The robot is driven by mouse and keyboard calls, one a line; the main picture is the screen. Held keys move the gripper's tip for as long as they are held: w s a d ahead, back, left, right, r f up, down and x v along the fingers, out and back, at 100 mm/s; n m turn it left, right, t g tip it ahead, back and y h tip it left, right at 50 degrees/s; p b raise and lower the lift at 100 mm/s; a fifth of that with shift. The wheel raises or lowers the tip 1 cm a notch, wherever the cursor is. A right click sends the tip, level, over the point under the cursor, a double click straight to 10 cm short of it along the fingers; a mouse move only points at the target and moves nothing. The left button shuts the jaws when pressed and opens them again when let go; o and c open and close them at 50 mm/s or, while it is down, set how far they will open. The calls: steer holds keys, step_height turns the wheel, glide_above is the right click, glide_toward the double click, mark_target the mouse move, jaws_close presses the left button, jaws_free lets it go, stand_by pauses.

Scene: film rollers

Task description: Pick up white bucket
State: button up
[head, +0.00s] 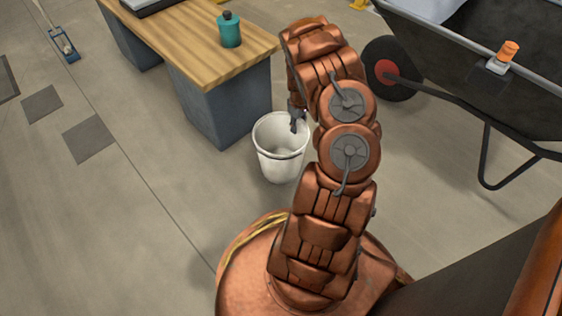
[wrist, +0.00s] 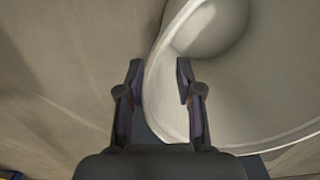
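The white bucket (head: 279,160) stands upright on the floor in the middle of the head view, in front of the workbench. My gripper (head: 296,122) is over the bucket's opening, pointing down, partly hidden by my arm. In the wrist view the bucket (wrist: 225,105) fills the right side, and its curved rim runs between the fingers. My gripper (wrist: 160,85) is open there, with one finger outside the rim and the other over the inside. A gap shows on both sides of the rim. I cannot tell how far the fingertips reach below the rim.
A wooden-topped workbench (head: 200,50) with a teal bottle (head: 229,30) on it stands behind the bucket. A black wheelbarrow (head: 480,65) with an orange-capped bottle (head: 503,57) on it is at the right. A broom-like tool (head: 62,45) lies at the far left. Floor left of the bucket is clear.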

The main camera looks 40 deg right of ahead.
steer(key=shift+c, duration=0.4)
jaws_close()
stand_by(0.4)
